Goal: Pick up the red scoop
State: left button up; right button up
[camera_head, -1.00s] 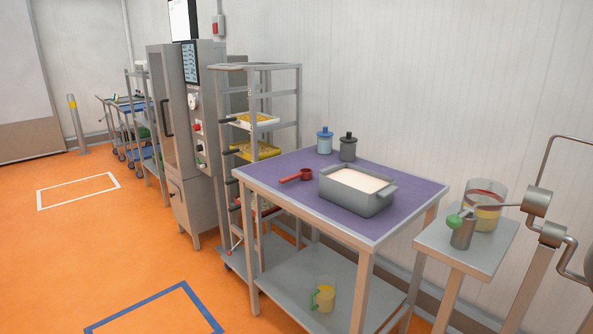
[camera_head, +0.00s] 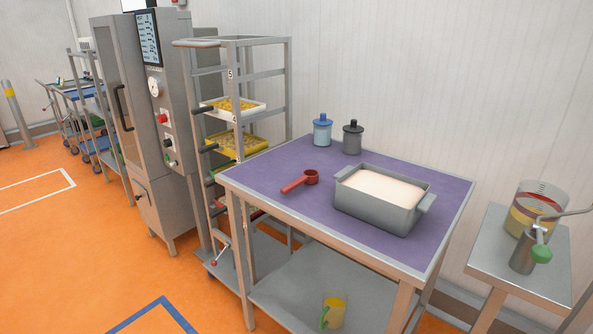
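The red scoop (camera_head: 301,182) lies on the purple top of the table (camera_head: 265,172), toward its left side. Its round cup is to the right and its handle reaches left toward the table's front-left edge. It lies left of a grey bin (camera_head: 376,210) filled with pale powder, apart from it. Neither of my grippers shows in the head view.
A blue jar (camera_head: 322,132) and a dark grey jar (camera_head: 353,139) stand at the table's back. A rack (camera_head: 264,74) with trays stands to the left. A side stand (camera_head: 510,252) with a clear container (camera_head: 534,208) is at right. Orange floor at left is open.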

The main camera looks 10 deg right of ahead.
aim_at(310, 177)
jog(key=i+j, duration=0.3)
jog(key=i, duration=0.15)
jog(key=i+j, duration=0.25)
jog(key=i, duration=0.2)
